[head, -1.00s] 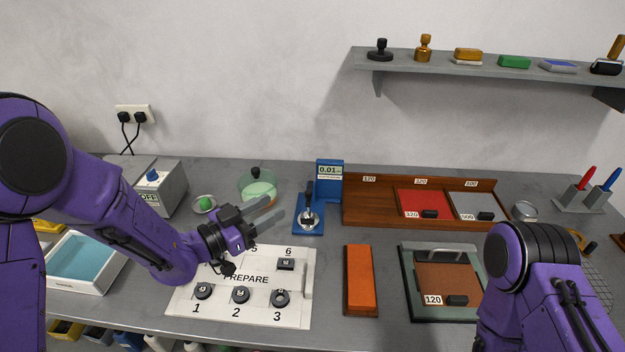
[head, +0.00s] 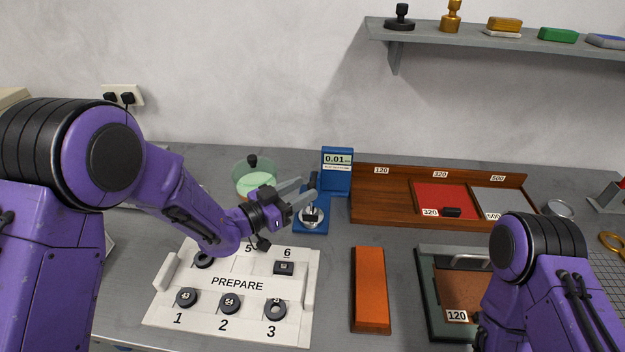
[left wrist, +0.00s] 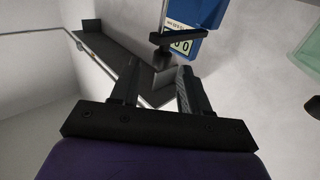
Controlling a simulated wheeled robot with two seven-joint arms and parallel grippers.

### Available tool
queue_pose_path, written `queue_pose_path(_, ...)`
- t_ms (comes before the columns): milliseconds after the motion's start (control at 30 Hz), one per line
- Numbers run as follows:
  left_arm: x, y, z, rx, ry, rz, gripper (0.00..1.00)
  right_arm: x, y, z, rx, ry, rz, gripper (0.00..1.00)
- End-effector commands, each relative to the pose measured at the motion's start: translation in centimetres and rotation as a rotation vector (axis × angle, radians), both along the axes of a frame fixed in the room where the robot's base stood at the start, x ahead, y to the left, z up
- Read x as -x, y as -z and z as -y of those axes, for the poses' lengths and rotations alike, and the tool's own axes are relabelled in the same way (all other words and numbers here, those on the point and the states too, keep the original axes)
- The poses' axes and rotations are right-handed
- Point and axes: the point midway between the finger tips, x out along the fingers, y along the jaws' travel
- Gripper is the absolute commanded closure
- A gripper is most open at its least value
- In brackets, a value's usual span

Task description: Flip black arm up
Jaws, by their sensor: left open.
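The blue gauge (head: 337,183) stands at the back centre; its display reads about 0.01. Its black arm (head: 314,181) rises above a round metal plate (head: 322,217) with a small dark piece on it. My left gripper (head: 306,188) is open and empty, its fingertips close to the black arm and partly covering it. In the left wrist view the black arm (left wrist: 181,38) lies beyond the open fingers of my left gripper (left wrist: 157,78), in front of the blue display housing. I cannot tell whether they touch. My right arm shows at lower right, its gripper out of view.
A white PREPARE board (head: 222,325) with several dark rings lies in front. An orange block (head: 370,290) and a green-edged tray (head: 430,300) lie right of it. A green-lidded dish (head: 252,180) stands left of the gauge. A wooden tray (head: 380,205) stands to its right.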

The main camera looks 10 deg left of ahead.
Motion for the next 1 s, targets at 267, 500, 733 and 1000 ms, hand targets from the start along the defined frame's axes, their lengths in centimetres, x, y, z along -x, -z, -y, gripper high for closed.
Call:
queue_pose_path(267,-2.6,-0.1,2.6,0.001,-0.002,-0.001,0.54,0.0,-1.2,0.0,0.000,0.000,0.000,0.57)
queue_pose_path(500,-2.7,0.0,2.7,0.001,-0.002,0.000,0.54,0.0,-1.1,0.0,0.000,0.000,0.000,0.57)
queue_pose_path(733,-2.7,0.0,2.7,0.001,-0.002,-0.001,1.00,0.0,-1.1,0.0,0.000,0.000,0.000,0.57)
queue_pose_path(1000,-2.8,-0.6,2.7,0.001,-0.002,-0.030,1.00,0.0,-2.1,0.0,0.000,0.000,0.000,0.57)
